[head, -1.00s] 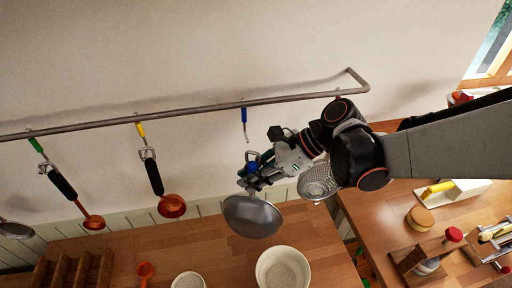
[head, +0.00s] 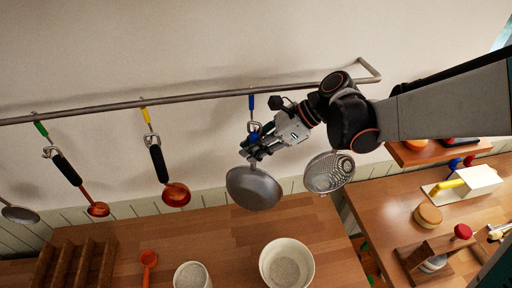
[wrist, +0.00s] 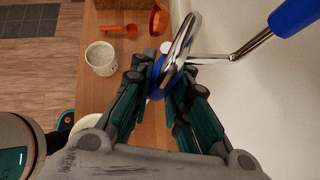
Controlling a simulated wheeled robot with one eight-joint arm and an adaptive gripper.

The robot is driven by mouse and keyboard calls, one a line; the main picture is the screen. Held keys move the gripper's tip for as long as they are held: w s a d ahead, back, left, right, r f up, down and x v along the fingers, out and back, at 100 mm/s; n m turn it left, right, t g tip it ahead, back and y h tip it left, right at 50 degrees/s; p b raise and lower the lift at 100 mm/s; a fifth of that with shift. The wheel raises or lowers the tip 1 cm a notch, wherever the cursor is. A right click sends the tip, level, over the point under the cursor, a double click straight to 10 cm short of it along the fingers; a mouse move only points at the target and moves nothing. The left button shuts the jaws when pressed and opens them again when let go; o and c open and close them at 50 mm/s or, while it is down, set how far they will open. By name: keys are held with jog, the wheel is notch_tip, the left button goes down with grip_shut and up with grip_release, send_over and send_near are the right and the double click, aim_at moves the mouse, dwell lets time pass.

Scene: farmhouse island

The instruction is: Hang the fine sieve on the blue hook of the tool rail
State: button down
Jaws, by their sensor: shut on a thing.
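The blue hook (head: 252,102) hangs from the tool rail (head: 190,99), left of my arm. My gripper (head: 256,146) is just below it, shut on the handle of the fine sieve. The sieve's grey bowl (head: 253,188) hangs below the gripper, over the counter. In the wrist view my gripper (wrist: 160,80) grips the blue handle, and the sieve's metal ring (wrist: 182,42) stands up from it. The blue hook (wrist: 295,14) is at top right there; its bent wire reaches the ring. I cannot tell whether the wire passes through the ring.
A perforated strainer (head: 329,172) hangs close to the right of the sieve, partly behind my arm. Orange ladles (head: 176,194) hang on the yellow and green hooks at left. A white pot (head: 287,262) and a smaller cup (head: 191,276) stand on the counter below.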

jog(key=w, duration=0.1)
jog(key=w+f+t+b, duration=0.1)
jog(key=w, duration=0.1)
jog(key=shift+w+a+f+n, duration=0.1)
jog(key=shift+w+a+n, duration=0.1)
jog(key=shift+n, duration=0.1)
dwell(0.7)
jog(key=c, duration=1.9)
grip_release()
jog(key=shift+c, duration=0.2)
jog(key=o, duration=0.6)
